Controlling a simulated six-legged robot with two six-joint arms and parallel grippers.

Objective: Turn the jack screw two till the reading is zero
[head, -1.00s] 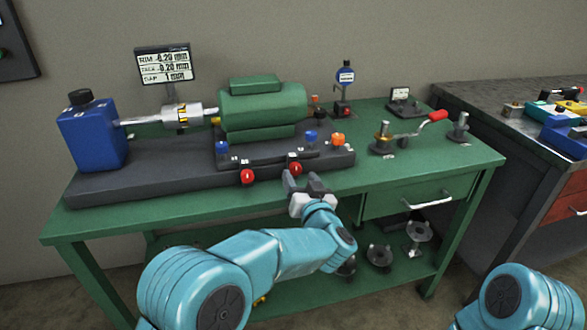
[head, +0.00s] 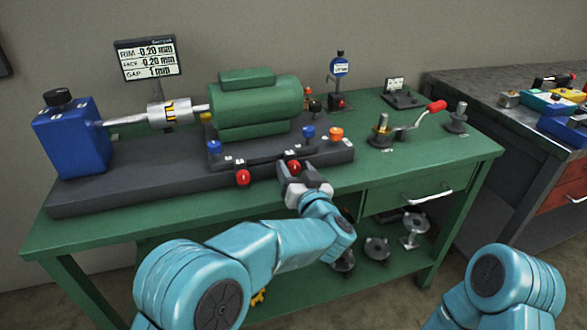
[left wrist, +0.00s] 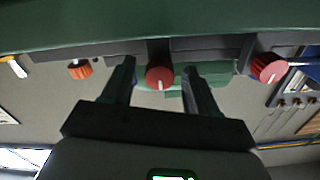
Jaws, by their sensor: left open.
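A red jack screw knob (head: 294,167) sits on the front of the dark base under the green motor. A second red knob (head: 243,178) is to its left. My left gripper (head: 302,176) is open at the right-hand red knob. In the left wrist view that red knob (left wrist: 160,78) lies between my open fingers (left wrist: 158,68); I cannot tell whether they touch it. The other red knob (left wrist: 268,67) is at the right there. The display (head: 149,60) reads rim -0.20 mm, face -0.20 mm and gap 1 mm. My right gripper is out of view.
The green motor (head: 255,100) and blue block (head: 72,138) stand on the base. Blue (head: 308,132) and orange (head: 336,134) knobs are behind my gripper. The front tabletop is mostly clear.

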